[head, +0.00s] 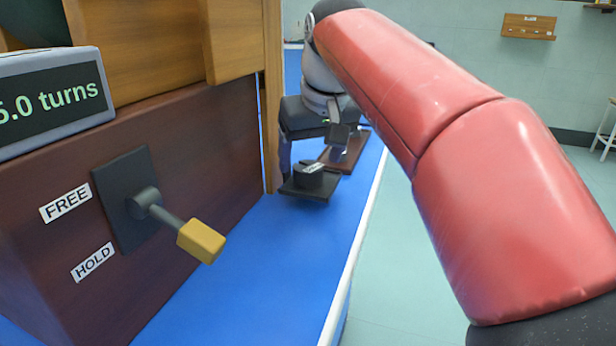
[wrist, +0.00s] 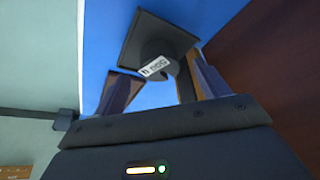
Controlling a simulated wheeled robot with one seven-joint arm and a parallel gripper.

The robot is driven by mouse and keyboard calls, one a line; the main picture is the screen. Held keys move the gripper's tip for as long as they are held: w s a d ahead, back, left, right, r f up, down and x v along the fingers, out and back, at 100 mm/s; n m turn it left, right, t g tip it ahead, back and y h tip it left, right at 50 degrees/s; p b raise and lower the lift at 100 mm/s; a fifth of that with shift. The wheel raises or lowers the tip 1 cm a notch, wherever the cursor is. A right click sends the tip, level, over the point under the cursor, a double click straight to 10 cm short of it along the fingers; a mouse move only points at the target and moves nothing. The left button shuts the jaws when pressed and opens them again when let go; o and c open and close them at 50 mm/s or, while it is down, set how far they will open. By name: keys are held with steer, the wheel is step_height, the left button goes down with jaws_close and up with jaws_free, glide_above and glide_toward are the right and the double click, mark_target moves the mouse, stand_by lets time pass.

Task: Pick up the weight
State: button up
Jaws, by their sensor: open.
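The weight (head: 309,179) is a dark, short cylinder with a white label. It stands upright on a black square plate (head: 300,192) on the blue bench top. The weight also shows in the wrist view (wrist: 160,52), just past my fingertips and roughly between their lines. My gripper (head: 313,160) is open and points down at the weight from above and slightly behind. In the wrist view my gripper (wrist: 158,76) has its two fingers spread and nothing held between them. I cannot tell whether a finger touches the weight.
A dark brown cabinet (head: 205,165) with a yellow-ended lever (head: 202,241), FREE and HOLD labels and a turns display (head: 52,98) stands left. A brown wooden base (head: 353,150) lies behind the weight. The bench's white edge (head: 349,270) is to the right; its blue front (head: 240,290) is clear.

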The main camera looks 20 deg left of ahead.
steer(key=x, duration=0.3)
steer(key=c, duration=1.3)
steer(key=shift+r, duration=0.1)
steer(key=shift+c, duration=1.3)
steer(key=shift+r, duration=0.15)
